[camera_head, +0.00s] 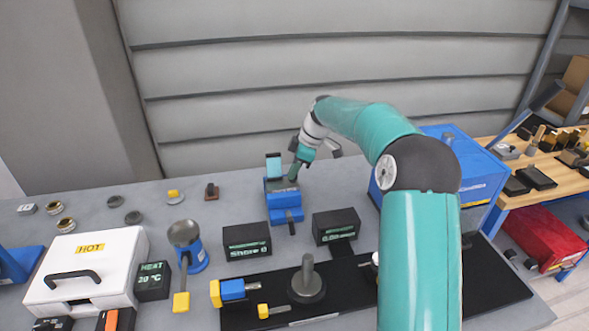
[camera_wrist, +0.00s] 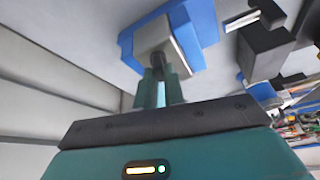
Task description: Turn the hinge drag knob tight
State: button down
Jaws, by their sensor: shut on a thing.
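A blue device (camera_head: 283,206) with a grey top and a teal upright plate stands on the grey table, near the middle of the head view. My gripper (camera_head: 294,174) reaches down to its upper right side. In the wrist view my gripper (camera_wrist: 158,74) has its two teal fingers close together against the device's grey block (camera_wrist: 165,38), which sits on the blue body (camera_wrist: 203,18). A small dark knob (camera_wrist: 157,60) shows between the fingertips, and the fingers are shut on it. Most of the knob is hidden, so its turn angle cannot be told.
Two black display boxes (camera_head: 247,242) (camera_head: 336,226) stand in front of the device. A blue box (camera_head: 470,165) stands to the right, behind my arm. A white HOT case (camera_head: 88,265) and a blue pot-like holder (camera_head: 193,258) are to the left. A grey slatted wall (camera_head: 230,90) rises behind.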

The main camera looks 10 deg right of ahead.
jog(key=m+t, duration=0.1)
jog(key=m, duration=0.2)
jog(key=m+t+h, duration=0.1)
jog(key=m, duration=0.2)
jog(key=shift+s+a+m, duration=0.15)
jog(key=shift+a+m, duration=0.05)
jog(key=shift+m, duration=0.1)
jog(key=m+h, duration=0.1)
jog(key=m, duration=0.2)
jog(key=m+t+h, duration=0.1)
jog(key=m, duration=0.2)
jog(key=shift+a, duration=0.2)
jog(key=m+h, duration=0.1)
jog(key=m, duration=0.2)
jog(key=m+h, duration=0.2)
jog(key=m, duration=0.1)
jog(key=shift+a+m, duration=0.15)
jog(key=shift+m, duration=0.15)
jog(key=m+h, duration=0.1)
jog(key=m, duration=0.2)
jog(key=m+g, duration=0.1)
jog(key=m, duration=0.2)
jog(key=shift+g+h, duration=0.3)
jog(key=shift+h, duration=0.1)
jog(key=shift+m, duration=0.3)
jog(key=c, duration=1.5)
grip_release()
jog(key=shift+r, duration=0.1)
